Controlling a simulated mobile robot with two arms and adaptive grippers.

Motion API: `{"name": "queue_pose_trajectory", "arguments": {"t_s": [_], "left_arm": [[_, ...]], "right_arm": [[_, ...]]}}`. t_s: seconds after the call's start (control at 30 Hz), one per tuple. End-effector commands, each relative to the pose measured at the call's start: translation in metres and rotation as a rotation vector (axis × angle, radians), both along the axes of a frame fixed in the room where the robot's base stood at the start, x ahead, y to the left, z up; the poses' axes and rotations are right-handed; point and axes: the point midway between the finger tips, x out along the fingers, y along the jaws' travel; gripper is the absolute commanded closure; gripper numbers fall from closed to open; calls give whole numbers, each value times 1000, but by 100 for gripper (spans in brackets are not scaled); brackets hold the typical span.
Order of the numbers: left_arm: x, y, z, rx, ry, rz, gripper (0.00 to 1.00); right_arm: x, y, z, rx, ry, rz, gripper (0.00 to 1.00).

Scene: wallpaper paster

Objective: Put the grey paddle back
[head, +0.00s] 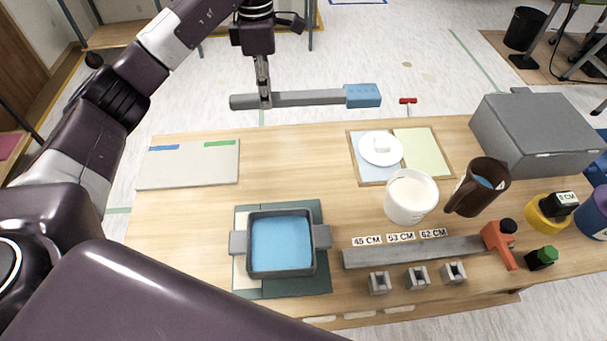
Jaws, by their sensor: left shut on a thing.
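My left gripper (264,97) is shut on the grey paddle (308,98), high over the far edge of the table. The paddle is a long grey bar lying nearly level, with a thicker blue end (363,95) at the right. My fingers grip it near its left end. My right gripper is not in view.
A pale board (188,165) with blue and green strips lies at the table's far left. A grey tray of blue liquid (246,262) sits front centre. To the right are a white tub (411,199), brown jug (478,184), grey box (536,130) and grey rail (415,252).

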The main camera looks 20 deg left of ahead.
Motion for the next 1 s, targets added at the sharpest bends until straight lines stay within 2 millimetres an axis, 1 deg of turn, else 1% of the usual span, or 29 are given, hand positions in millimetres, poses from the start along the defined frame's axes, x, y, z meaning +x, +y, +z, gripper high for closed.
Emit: {"name": "queue_pose_trajectory", "arguments": {"t_s": [0.03,0.07,0.1,0.2,0.3,0.43,0.8,0.87,0.97,1.0], "left_arm": [[0,0,-15,-1,0,0,100],[0,0,-18,-1,0,0,100],[0,0,-26,-1,0,0,100],[0,0,-40,0,-1,0,100],[0,0,-49,0,-1,0,100],[0,0,-54,0,-1,0,100],[0,0,-54,-1,0,0,100],[0,0,-59,0,1,0,100],[-1,-1,-76,-2,4,-2,100],[-1,-1,-86,-3,6,-2,100]], "right_arm": [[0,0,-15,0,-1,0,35],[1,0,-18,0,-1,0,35],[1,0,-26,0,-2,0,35],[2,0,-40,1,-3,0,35],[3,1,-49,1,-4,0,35],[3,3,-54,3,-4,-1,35],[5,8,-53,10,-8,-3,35],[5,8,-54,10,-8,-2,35],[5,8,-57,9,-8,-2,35],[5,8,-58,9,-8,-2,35]]}}
